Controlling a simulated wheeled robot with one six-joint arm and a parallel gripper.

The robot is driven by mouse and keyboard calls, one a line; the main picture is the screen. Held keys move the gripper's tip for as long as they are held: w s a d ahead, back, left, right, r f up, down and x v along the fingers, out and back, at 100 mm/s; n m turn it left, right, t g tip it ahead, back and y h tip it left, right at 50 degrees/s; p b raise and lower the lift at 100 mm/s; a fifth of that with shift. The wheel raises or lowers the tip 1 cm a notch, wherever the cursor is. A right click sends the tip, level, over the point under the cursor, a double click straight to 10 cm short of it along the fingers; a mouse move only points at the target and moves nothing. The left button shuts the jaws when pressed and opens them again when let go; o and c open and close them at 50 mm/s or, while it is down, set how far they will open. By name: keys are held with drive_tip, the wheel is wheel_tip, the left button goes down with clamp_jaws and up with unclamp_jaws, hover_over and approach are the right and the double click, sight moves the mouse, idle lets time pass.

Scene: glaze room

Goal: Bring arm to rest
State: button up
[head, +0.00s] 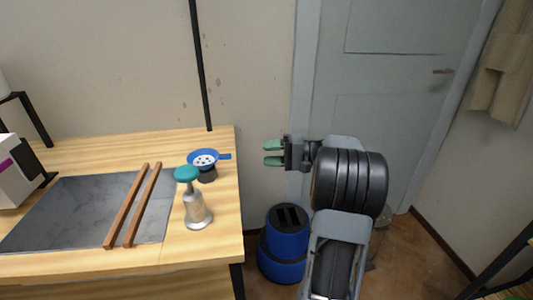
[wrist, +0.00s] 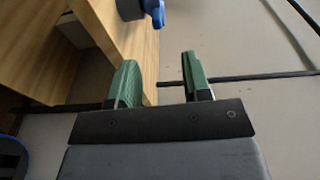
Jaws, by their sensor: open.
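My gripper (head: 272,153) is open, its two green fingers pointing left with nothing between them. It hangs in the air to the right of the wooden table (head: 222,235), past its right edge. In the wrist view my gripper (wrist: 160,82) also shows its fingers apart and empty, with the table's edge and the wall beyond them. My arm is bent, to the right of the table and in front of the door.
On the table are a blue strainer (head: 204,158), a teal-topped metal tool (head: 196,200), two wooden strips (head: 132,206) and a grey slab (head: 68,212). A blue bin (head: 284,243) stands on the floor below my gripper. A grey door (head: 400,110) is behind my arm.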

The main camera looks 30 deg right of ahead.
drive_tip(key=shift+a+r, duration=0.1)
drive_tip(key=s+a+r+n+g+h+p, duration=0.1)
drive_tip(key=s+a+r+g+h+p, duration=0.25)
drive_tip(key=a+p, duration=0.35)
drive_tip(key=s+a+r+g+h+p, duration=0.2)
drive_tip(key=s+a+r+g+p, duration=0.15)
drive_tip(key=a+p, duration=0.35)
drive_tip(key=s+a+r+n+t+h+p, duration=0.1)
drive_tip(key=s+a+r+n+h+p, duration=0.2)
drive_tip(key=s+r+n+h+p, duration=0.2)
drive_tip(key=s+r+h+p, duration=0.2)
drive_tip(key=s+h+p, duration=0.2)
drive_tip(key=p, duration=0.2)
drive_tip(key=shift+s+t+h, duration=0.15)
drive_tip(key=shift+t+h, duration=0.2)
drive_tip(key=shift+t, duration=0.05)
